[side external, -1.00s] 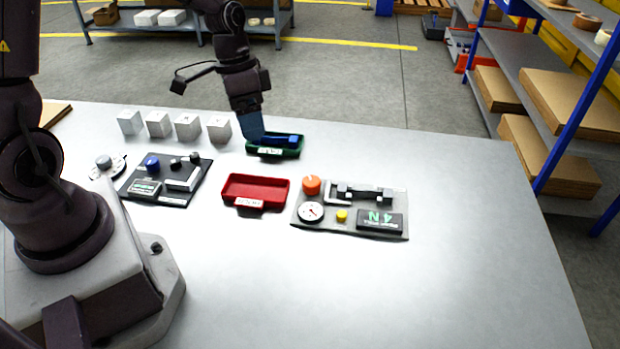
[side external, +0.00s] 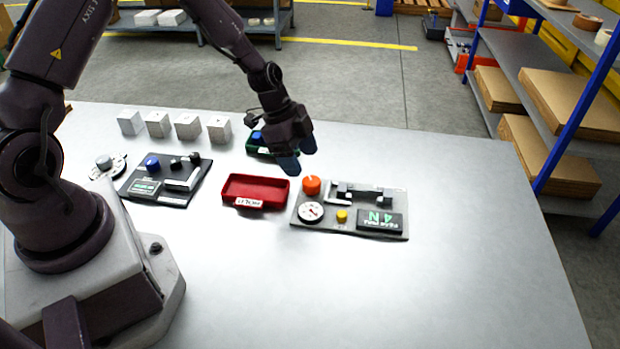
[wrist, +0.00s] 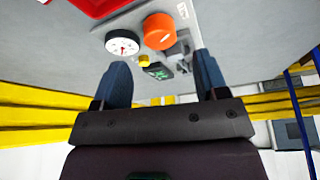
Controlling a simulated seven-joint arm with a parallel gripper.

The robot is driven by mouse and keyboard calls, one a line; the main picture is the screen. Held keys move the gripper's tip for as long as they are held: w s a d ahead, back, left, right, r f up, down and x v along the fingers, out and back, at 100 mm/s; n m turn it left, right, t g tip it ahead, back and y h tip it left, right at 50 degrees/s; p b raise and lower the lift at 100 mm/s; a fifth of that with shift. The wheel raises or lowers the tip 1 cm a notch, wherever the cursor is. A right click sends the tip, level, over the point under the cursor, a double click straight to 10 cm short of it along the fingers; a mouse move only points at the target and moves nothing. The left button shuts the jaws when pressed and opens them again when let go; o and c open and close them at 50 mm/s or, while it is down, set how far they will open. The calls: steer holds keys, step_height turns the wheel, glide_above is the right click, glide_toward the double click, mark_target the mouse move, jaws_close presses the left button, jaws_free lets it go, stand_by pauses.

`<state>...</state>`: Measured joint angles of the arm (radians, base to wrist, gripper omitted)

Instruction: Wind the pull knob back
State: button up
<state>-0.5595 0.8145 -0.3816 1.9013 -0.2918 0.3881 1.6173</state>
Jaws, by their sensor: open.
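The orange pull knob (side external: 312,186) stands on the back left corner of a grey tester panel (side external: 283,222). It has a pale mark on top. A round white dial (side external: 310,212), a yellow button (side external: 342,216) and a dark display (side external: 379,221) reading 4 N share the panel. My gripper (side external: 299,157) is open, its blue fingers pointing down above and just behind the knob, apart from it. In the wrist view the knob (wrist: 159,31) lies beyond the fingertips of my gripper (wrist: 162,62), roughly centred between them, with nothing held.
A red tray (side external: 233,188) lies left of the panel. A green tray (side external: 252,150), partly hidden by my arm, holds something blue. Further left are a dark control panel (side external: 150,195) and several pale cubes (side external: 187,127). The table's right and front are clear.

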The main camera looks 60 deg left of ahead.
mark_target(309, 181)
steer(key=x, duration=0.6)
steer(key=shift+f, duration=0.1)
steer(key=shift+c, duration=0.5)
steer(key=c, duration=0.8)
steer(key=shift+n, duration=0.3)
steer(key=n+t+y, duration=0.1)
steer(key=n, duration=0.2)
steer(key=shift+s+d+n, duration=0.1)
steer(key=shift+n, duration=0.2)
steer(key=n+y, duration=0.1)
steer(key=n, duration=0.1)
steer(key=n+t, duration=0.1)
steer(key=n, duration=0.2)
steer(key=shift+y, duration=0.4)
steer(key=shift+s, duration=0.1)
